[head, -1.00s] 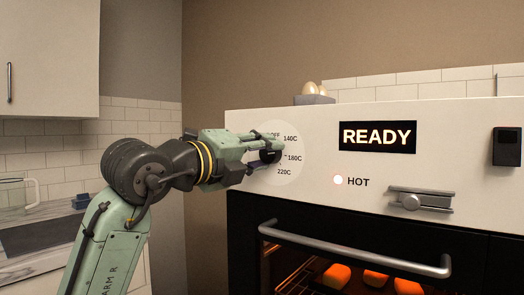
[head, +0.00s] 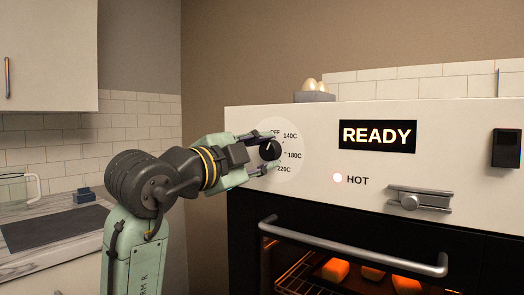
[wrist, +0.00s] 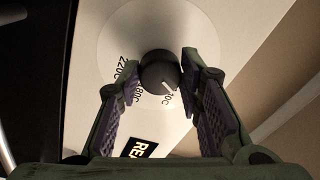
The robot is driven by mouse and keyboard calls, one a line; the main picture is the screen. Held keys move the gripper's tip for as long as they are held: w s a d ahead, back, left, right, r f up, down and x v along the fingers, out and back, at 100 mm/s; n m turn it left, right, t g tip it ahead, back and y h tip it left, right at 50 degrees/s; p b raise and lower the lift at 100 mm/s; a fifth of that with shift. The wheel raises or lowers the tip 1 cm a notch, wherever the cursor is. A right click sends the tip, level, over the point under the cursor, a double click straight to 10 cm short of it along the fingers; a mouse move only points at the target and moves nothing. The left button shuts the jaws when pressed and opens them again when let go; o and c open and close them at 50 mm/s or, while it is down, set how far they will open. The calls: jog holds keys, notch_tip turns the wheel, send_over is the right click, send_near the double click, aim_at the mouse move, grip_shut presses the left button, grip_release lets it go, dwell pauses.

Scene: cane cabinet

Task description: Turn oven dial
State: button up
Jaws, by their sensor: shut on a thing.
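The oven dial (head: 270,149) is a round black knob with a white mark, on a pale disc at the left of the oven's front panel. The mark points up and right, toward 140C. My gripper (head: 266,153) has its fingers on either side of the dial and is shut on it. In the wrist view the dial (wrist: 159,74) sits between the two ridged finger pads, and one finger partly covers the printed numbers. The display (head: 378,136) reads READY, and the HOT lamp (head: 337,178) is lit.
The oven door handle (head: 350,250) juts out below the panel. A metal latch (head: 420,199) and a small black box (head: 507,147) are on the panel's right. Eggs in a grey holder (head: 314,97) stand on top. A counter (head: 50,232) is at the left.

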jog(key=n, duration=0.5)
jog(key=shift+p, duration=0.4)
jog(key=shift+f+n+y, duration=0.1)
jog(key=shift+n+y, duration=0.2)
jog(key=shift+n, duration=0.1)
jog(key=o, duration=1.2)
jog(key=shift+c, duration=0.2)
jog(key=shift+s, duration=0.15)
jog(key=v, duration=1.1)
jog(key=shift+s+a+f, duration=0.2)
jog(key=shift+s+a, duration=0.05)
jog(key=shift+s, duration=0.1)
